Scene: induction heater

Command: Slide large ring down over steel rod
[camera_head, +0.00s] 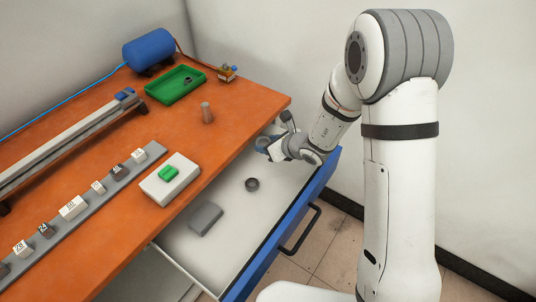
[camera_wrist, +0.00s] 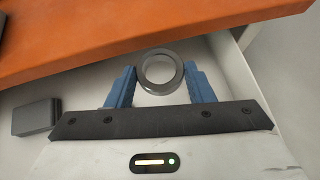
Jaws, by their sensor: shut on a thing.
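My gripper (camera_head: 268,145) is over the open drawer, near its far end, below the table's edge. In the wrist view its blue fingers (camera_wrist: 160,88) are shut on a grey metal ring (camera_wrist: 142,73), one on each side. Pale drawer surface shows through the ring's hole. A short grey-brown cylinder (camera_head: 206,112), which looks like the steel rod, stands upright on the orange table, left of my gripper and apart from it. Another dark ring (camera_head: 251,184) lies in the drawer. I cannot compare the rings' sizes surely.
The drawer (camera_head: 225,243) also holds a grey block (camera_head: 205,217). The orange table (camera_head: 225,125) carries a green tray (camera_head: 163,91) with a small dark ring (camera_head: 187,81), a blue tank (camera_head: 148,48), a white box with a green button (camera_head: 167,188), and a strip of numbered blocks.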

